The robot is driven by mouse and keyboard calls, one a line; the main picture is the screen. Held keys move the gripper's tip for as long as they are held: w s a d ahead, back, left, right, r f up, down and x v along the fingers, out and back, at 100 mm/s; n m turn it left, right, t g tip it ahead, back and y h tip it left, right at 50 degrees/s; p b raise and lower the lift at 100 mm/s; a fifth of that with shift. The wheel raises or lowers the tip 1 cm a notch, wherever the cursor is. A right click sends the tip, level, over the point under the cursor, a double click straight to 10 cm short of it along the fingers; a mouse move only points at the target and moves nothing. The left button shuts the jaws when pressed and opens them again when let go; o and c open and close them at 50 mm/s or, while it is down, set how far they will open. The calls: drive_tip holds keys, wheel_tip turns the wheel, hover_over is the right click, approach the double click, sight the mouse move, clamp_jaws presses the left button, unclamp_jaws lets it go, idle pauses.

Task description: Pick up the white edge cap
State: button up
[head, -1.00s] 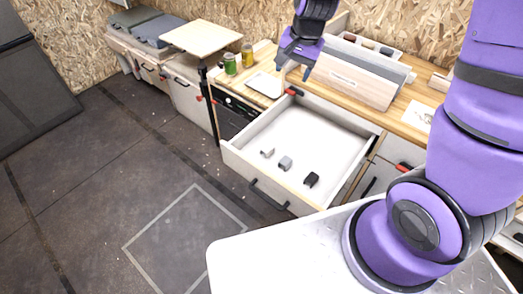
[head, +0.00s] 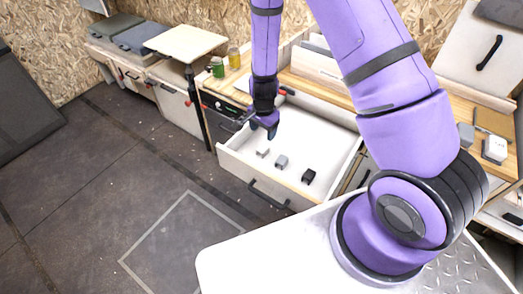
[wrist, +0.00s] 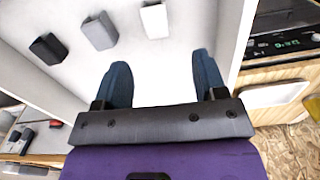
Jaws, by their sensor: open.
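The white edge cap (head: 262,152) lies on the floor of the open drawer, the leftmost of three small caps in the head view. In the wrist view it (wrist: 155,20) is at the top, beyond my fingertips and slightly left of the line between them. My gripper (head: 265,129) points down over the drawer, apart from the cap. In the wrist view both dark fingers of my gripper (wrist: 162,72) are spread, with only white drawer floor between them.
A grey cap (head: 281,162) and a black cap (head: 308,176) lie in the same drawer (head: 255,178), in a row with the white one. The drawer walls surround them. A wooden counter (head: 238,75) with green and yellow cans stands behind.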

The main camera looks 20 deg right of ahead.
sight(263, 147)
wheel_tip(263, 147, down, 4)
drive_tip(key=shift+f, duration=0.1)
drive_tip(key=shift+s+f, duration=0.15)
drive_tip(key=shift+f, duration=1.2)
drive_tip(key=shift+s+f, duration=0.15)
drive_tip(key=shift+f, duration=1.15)
drive_tip(key=c, duration=1)
